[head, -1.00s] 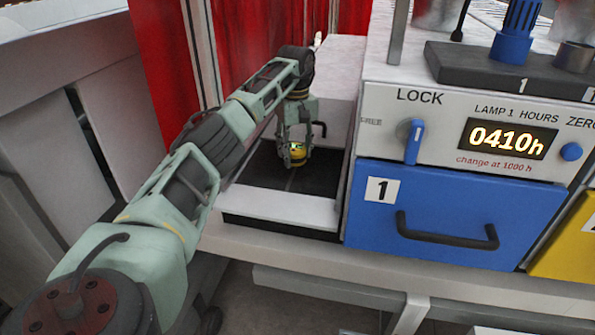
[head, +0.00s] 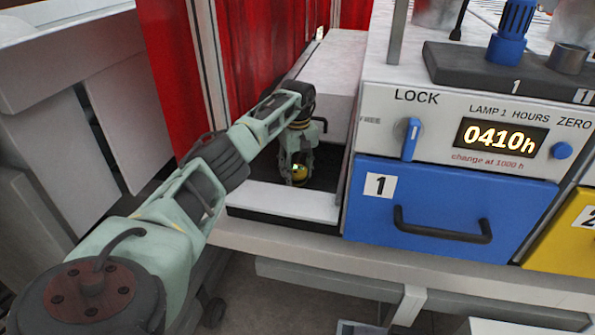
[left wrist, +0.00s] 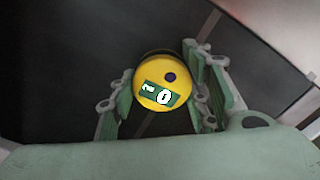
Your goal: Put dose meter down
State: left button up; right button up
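The dose meter (head: 299,174) is a small round yellow thing. In the left wrist view the dose meter (left wrist: 161,84) shows its yellow face with a small green display and a dark dot. My left gripper (head: 298,168) points down into the white-framed recess left of the blue drawer. Its fingers (left wrist: 163,92) lie along both sides of the dose meter and appear closed on it. The dose meter is low over the dark belt surface (head: 322,178); I cannot tell whether it touches. My right gripper is not in view.
A white front ledge (head: 285,200) bounds the dark surface. The blue drawer (head: 450,200) and lamp panel, reading 0410h (head: 500,137), stand to the right. A red curtain (head: 255,45) hangs behind. Dark surface around the dose meter looks clear.

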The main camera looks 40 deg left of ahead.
aim_at(298, 169)
pick_arm(q)
jog(key=o, duration=0.4)
jog(key=shift+c, duration=0.2)
jog(key=shift+o, duration=0.2)
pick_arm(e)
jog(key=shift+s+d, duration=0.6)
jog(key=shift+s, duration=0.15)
pick_arm(q)
jog(key=shift+r, duration=0.1)
notch_tip(298, 169, up, 12)
jog(key=b, duration=0.2)
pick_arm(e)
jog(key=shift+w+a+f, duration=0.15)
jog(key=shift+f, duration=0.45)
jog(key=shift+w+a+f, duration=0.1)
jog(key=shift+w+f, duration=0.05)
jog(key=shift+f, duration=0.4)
